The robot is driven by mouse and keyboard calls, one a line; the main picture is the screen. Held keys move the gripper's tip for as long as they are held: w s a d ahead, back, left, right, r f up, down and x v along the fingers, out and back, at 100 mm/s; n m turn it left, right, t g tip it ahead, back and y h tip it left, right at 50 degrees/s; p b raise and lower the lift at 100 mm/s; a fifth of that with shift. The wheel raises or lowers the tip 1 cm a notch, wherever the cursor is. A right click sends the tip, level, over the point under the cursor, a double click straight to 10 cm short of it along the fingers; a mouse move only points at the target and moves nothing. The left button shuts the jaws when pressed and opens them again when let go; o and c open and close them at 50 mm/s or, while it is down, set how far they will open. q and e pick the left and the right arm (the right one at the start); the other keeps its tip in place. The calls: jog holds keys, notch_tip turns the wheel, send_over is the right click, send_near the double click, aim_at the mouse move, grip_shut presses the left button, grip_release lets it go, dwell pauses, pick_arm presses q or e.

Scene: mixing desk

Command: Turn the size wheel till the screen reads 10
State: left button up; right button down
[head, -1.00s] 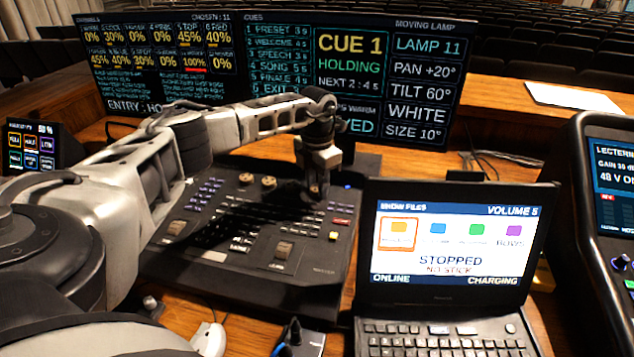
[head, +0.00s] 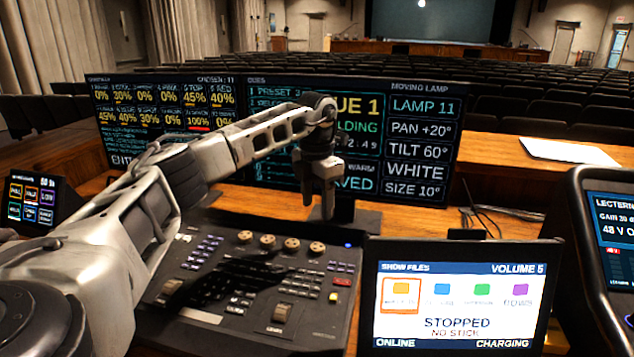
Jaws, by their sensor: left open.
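The wide screen behind the desk has a moving lamp column whose size line (head: 413,189) reads SIZE 10°. Above it I read LAMP 11, PAN +20°, TILT 60° and WHITE. The black mixing desk (head: 190,325) carries a row of several round tan wheels near its back edge. The rightmost wheel (head: 316,248) stands below my left gripper; I cannot read a label naming the size wheel. My left gripper (head: 318,209) points down, open and empty, apart from the wheels. Its arm hides part of the screen's middle. My right gripper is out of view.
A lectern panel (head: 606,255) is at the far right and a small touch screen (head: 30,202) at the left. White paper (head: 568,152) lies behind.

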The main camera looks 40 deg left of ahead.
pick_arm(q)
jog(key=shift+r, duration=2.7)
